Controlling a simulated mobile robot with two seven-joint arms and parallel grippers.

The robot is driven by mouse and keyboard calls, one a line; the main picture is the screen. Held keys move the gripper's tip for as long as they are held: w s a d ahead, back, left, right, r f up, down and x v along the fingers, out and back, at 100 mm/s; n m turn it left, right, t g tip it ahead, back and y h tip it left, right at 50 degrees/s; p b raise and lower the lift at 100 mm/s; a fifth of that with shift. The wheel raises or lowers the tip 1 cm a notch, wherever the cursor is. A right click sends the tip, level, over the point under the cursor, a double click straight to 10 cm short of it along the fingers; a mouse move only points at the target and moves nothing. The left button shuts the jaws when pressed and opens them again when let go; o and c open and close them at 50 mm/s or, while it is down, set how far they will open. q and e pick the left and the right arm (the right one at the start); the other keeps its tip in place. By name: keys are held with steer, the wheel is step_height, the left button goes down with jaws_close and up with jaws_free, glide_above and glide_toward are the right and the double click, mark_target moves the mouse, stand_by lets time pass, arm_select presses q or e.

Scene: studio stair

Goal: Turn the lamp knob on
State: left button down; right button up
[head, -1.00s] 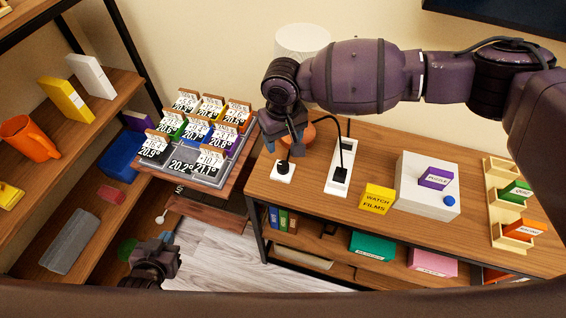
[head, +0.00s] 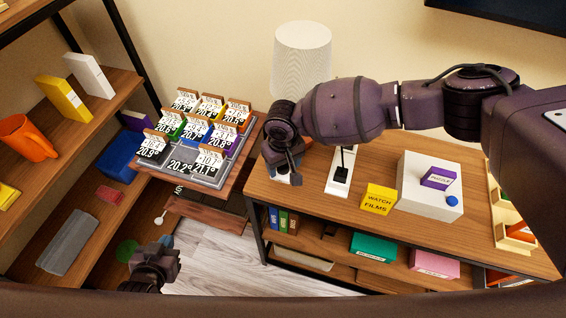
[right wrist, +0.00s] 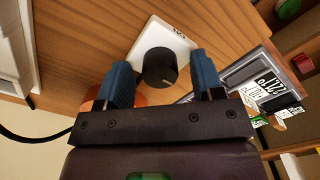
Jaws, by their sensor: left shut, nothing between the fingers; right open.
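The lamp knob (right wrist: 160,67) is a round black dial with a pale pointer mark on a white plate (right wrist: 151,34). My right gripper (right wrist: 159,58) is open, with one blue finger on each side of the knob in the right wrist view. I cannot tell whether the fingers touch it. In the head view my right gripper (head: 289,177) hides the knob. The lamp (head: 302,58) has a white shade, looks unlit, and stands behind my right arm; its orange base shows partly in the right wrist view (right wrist: 97,99). My left gripper (head: 163,250) is shut and empty, low at the left.
A white power strip (head: 339,180) with a black plug lies right of the knob on the wooden cabinet. A yellow box (head: 378,198) and a white box (head: 420,203) stand further right. A tray of labelled cards (head: 208,170) is at the left.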

steer(key=c, duration=0.9)
steer(key=shift+n, duration=0.3)
steer(key=shift+n+p, duration=0.35)
steer(key=shift+n, duration=0.65)
steer(key=n, duration=0.4)
steer(key=shift+n+p, duration=0.3)
steer(key=shift+p, duration=0.05)
steer(key=n, duration=1)
steer(key=shift+n, duration=0.3)
